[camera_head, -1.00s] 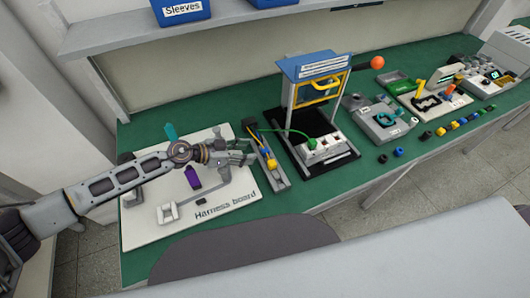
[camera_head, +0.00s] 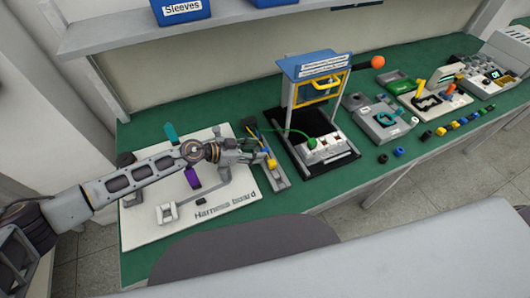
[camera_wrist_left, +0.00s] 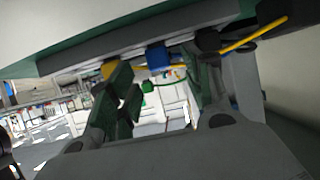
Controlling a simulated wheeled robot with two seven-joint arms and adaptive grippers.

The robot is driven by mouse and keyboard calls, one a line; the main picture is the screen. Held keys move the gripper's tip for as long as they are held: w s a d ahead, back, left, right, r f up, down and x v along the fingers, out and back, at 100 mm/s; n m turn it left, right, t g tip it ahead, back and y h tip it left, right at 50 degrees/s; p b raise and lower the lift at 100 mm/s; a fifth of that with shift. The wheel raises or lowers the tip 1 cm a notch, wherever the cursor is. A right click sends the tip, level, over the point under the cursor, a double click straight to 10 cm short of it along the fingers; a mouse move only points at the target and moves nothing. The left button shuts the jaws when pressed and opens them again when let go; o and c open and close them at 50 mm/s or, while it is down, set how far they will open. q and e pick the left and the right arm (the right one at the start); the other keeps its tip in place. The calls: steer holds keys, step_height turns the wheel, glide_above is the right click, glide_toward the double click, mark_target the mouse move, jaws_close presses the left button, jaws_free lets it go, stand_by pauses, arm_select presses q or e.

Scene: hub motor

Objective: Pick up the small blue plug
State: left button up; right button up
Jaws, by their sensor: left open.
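In the left wrist view the small blue plug (camera_wrist_left: 157,57) sits at the edge of a dark grey holder, beyond and between my fingers. My left gripper (camera_wrist_left: 165,88) is open, with nothing visibly held. In the head view my left gripper (camera_head: 262,156) is over the left side of the narrow grey holder (camera_head: 280,184) beside the harness board. The plug cannot be made out clearly there, as the gripper covers part of the holder. A yellow plug (camera_wrist_left: 110,69) is left of the blue one in the wrist view. My right gripper is not in view.
The white harness board (camera_head: 235,199) lies under my left arm, with a purple piece (camera_head: 192,177) on it. Right of the holder stands a black-based press frame (camera_head: 324,160) with a green cable. Several small coloured parts lie farther right on the green table.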

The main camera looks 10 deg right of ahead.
arm_select(q)
steer(key=shift+x, duration=1.4)
steer(key=shift+c, duration=0.4)
steer(key=c, duration=0.9)
